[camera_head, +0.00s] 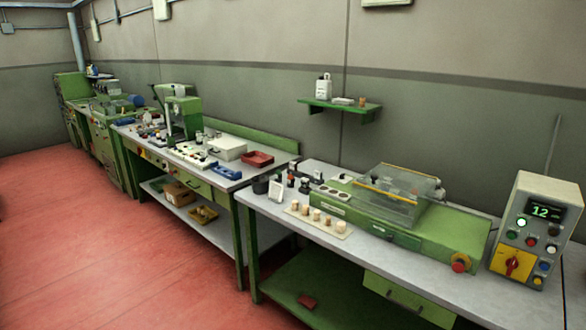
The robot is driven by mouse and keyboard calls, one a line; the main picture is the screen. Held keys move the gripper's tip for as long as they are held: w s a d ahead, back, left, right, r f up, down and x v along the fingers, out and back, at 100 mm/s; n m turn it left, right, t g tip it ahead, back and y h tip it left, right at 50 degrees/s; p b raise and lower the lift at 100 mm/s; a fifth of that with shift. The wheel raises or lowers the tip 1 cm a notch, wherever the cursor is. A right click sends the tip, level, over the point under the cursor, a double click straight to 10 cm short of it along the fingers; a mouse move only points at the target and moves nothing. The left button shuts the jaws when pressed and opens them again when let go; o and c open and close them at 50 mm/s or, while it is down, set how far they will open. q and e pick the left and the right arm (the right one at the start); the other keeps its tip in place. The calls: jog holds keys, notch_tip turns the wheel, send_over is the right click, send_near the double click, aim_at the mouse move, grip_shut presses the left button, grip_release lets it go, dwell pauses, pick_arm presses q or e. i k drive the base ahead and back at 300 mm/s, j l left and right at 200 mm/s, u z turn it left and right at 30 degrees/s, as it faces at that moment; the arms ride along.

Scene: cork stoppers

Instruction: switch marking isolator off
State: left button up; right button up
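A red rotary handle (512,265) on a yellow plate is on the lower front of a grey control box (545,200) at the right end of the near bench. It looks like the isolator, but I cannot read its label. The handle appears roughly upright; its exact setting is too small to tell. The box's display (545,210) glows green and reads 12, and a white-green lamp (521,222) below it looks lit. Neither of my grippers is in view.
Left of the box is a green machine (440,240) with a clear cover and a red-and-yellow stop knob (460,262). Several corks stand on a pale strip (300,211) at its front. A wall shelf (340,106) hangs above. Red floor (110,250) is open at left.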

aim_at(512, 262)
jog(key=z, duration=1.65)
jog(key=i+u, duration=0.3)
jog(key=i, duration=0.25)
